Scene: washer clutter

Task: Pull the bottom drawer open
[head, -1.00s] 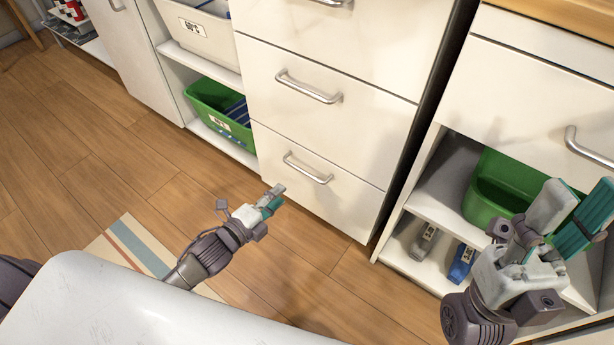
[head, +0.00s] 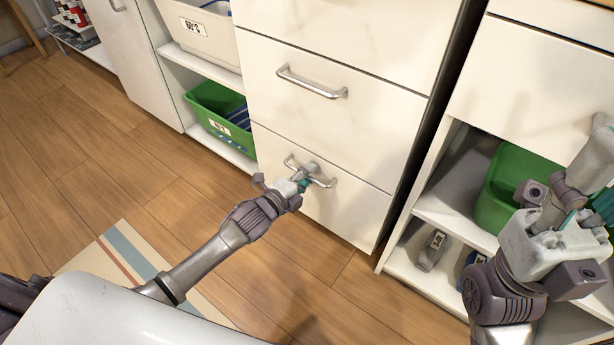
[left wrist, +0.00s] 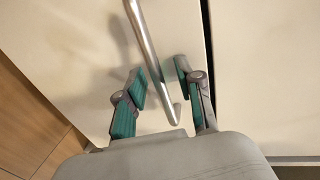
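The bottom drawer (head: 350,212) is the lowest white front of the middle cabinet, flush with the fronts above it. Its silver bar handle (head: 323,181) is partly hidden behind my left gripper (head: 303,178) in the head view. In the left wrist view the handle bar (left wrist: 152,55) runs between the two teal-padded fingers of the left gripper (left wrist: 160,85). These fingers are open, with a gap showing beside the bar. My right gripper (head: 592,190) is open and empty at the right, in front of the right cabinet, partly cut off by the picture edge.
The middle drawer (head: 270,110) above is shut. Green bins stand on low shelves, one at the left (head: 205,110) and one at the right (head: 505,180). A striped mat (head: 135,262) lies on the wooden floor. Floor before the drawer is clear.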

